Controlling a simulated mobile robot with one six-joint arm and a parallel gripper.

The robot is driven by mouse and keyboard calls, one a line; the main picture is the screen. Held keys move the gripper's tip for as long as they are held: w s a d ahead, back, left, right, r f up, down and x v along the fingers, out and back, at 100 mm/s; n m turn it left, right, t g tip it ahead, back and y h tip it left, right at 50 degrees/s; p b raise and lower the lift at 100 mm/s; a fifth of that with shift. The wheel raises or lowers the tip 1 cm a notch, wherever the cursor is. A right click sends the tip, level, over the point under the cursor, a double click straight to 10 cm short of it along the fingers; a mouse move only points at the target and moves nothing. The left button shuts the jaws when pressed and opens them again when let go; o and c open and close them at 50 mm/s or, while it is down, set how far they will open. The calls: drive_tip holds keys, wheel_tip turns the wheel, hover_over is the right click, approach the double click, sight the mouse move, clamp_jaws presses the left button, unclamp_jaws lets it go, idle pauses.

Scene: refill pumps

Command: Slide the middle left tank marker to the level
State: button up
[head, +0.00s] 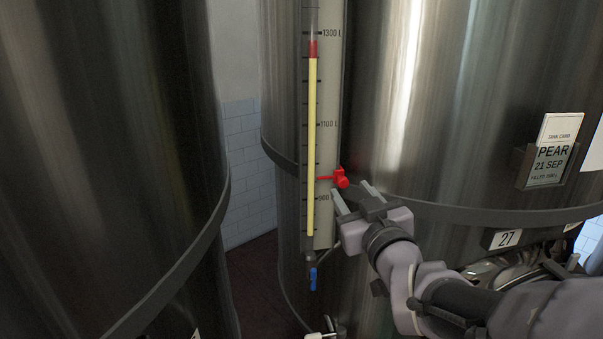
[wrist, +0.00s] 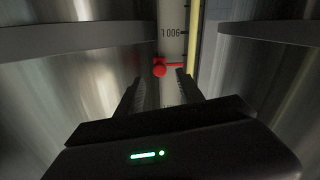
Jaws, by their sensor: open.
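The red tank marker (head: 341,179) sits on the right edge of the gauge scale (head: 327,150), its thin pointer reaching left toward the tube, a little above the 900 L label. The yellow column (head: 311,140) in the tube stands much higher, topped by a red section (head: 313,49) just below 1300 L. My gripper (head: 351,190) is open and empty just below the marker in the head view. In the wrist view, which looks upside down, the marker knob (wrist: 160,68) shows between and just beyond the fingertips (wrist: 158,80); I see no contact.
Large steel tanks stand left (head: 90,150) and right (head: 460,90) of the gauge. A card holder reading PEAR 21 SEP (head: 550,152) and a 27 plate (head: 506,239) project at right. A blue valve handle (head: 313,278) hangs below the tube. A dark band (head: 450,213) rings the right tank.

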sight(344, 183)
drive_tip(key=w, duration=0.4)
drive_tip(key=shift+w+a, duration=0.25)
drive_tip(key=shift+c, duration=0.2)
clamp_jaws()
idle(1.0)
